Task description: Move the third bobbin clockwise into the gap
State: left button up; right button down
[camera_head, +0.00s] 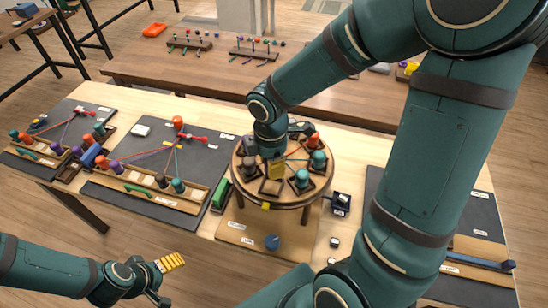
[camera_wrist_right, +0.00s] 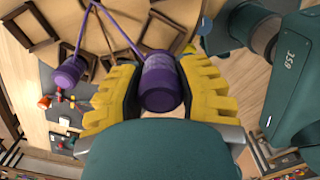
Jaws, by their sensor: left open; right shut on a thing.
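The round wooden braiding stand (camera_head: 267,201) stands mid-table with square holders around its top. My right gripper (camera_head: 276,168) reaches down over it, its yellow fingers shut on a purple bobbin (camera_wrist_right: 159,82). A purple cord runs from this bobbin over the disc. The head view does not show that bobbin, hidden by the gripper. Another purple bobbin (camera_wrist_right: 68,73) shows left of the fingers. Teal bobbins (camera_head: 302,178), an orange bobbin (camera_head: 313,140) and a dark bobbin (camera_head: 249,165) sit around the disc. A front holder (camera_head: 270,187) looks empty. My left gripper (camera_head: 169,272) is open, empty, off the table's front.
Dark boards (camera_head: 145,147) with pegs, cords and bobbins lie left of the stand. A blue knob (camera_head: 272,242) sits on the base in front, and a small black box (camera_head: 341,203) to its right. A brown bench (camera_head: 150,68) with racks stands behind.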

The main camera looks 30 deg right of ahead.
jog(key=b, duration=0.4)
send_over(272, 187)
jog(key=shift+f, duration=2.65)
jog(key=shift+f+b, duration=0.3)
jog(key=shift+b, duration=0.1)
jog(key=shift+f+b, duration=0.45)
jog(key=shift+f, duration=0.3)
jog(key=c, duration=0.6)
grip_release()
notch_tip(272, 187, up, 12)
jog(key=shift+a, duration=0.1)
